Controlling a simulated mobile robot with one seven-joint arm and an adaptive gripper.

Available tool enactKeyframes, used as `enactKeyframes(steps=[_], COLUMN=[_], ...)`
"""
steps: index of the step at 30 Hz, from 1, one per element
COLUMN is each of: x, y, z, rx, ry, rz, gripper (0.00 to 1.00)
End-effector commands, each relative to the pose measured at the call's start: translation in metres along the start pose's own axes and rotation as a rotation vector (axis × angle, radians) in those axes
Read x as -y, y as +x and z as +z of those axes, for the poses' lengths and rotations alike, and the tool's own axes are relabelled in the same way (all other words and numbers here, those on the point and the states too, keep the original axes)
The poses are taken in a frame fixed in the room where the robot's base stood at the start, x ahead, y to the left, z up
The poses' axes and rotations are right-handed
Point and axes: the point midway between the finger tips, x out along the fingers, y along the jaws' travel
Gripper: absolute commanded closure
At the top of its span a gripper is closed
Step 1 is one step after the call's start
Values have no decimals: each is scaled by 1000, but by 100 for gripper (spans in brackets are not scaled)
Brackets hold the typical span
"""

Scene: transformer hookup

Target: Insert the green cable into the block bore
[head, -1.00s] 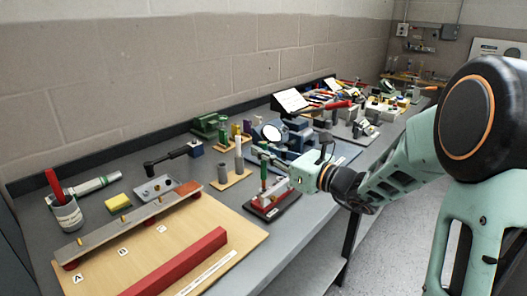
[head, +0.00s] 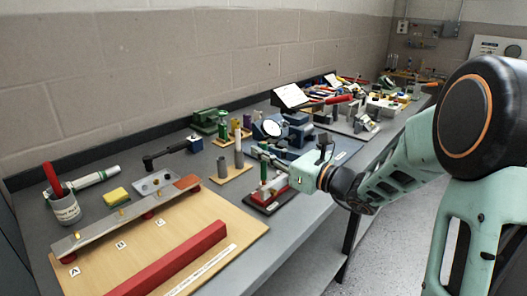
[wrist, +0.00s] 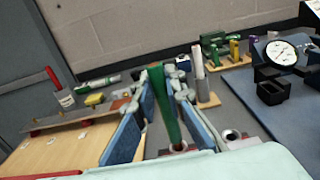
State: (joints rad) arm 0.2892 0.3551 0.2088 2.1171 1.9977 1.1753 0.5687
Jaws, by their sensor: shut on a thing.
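The green cable (wrist: 161,108) stands upright between the blue-padded fingers of my gripper (wrist: 158,82) in the wrist view. Its lower end meets a copper-rimmed bore (wrist: 178,147); I cannot tell how deep it sits. A second, empty-looking bore (wrist: 231,134) lies to the right. In the head view the green cable (head: 263,171) rises above the small red and grey block (head: 277,187) on a dark base (head: 263,205). My gripper (head: 264,155) reaches in from the right, shut on the cable's upper part. The fingers partly hide the block.
A wooden board (head: 225,250) with a red bar (head: 170,262) lies at the front left. A wooden stand with grey posts (head: 238,172) is close behind the cable. A round dial gauge (head: 272,128) and blue fixtures stand behind. The bench's front edge is close to the block.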

Motion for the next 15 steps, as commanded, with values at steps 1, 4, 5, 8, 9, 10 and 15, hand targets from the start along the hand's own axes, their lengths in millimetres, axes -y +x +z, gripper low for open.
enactKeyframes(steps=[1, 4, 5, 8, 9, 10, 15], x=[0, 0, 0, 0, 0, 0, 0], y=[0, 0, 0, 0, 0, 0, 0], z=[-2, -4, -5, -7, -8, -9, -12], rx=[1, 1, 1, 1, 1, 1, 1], ry=[0, 0, 0, 0, 0, 0, 0], rz=[0, 0, 0, 0, 0, 0, 0], gripper=[100, 100, 100, 100, 100, 100, 100])
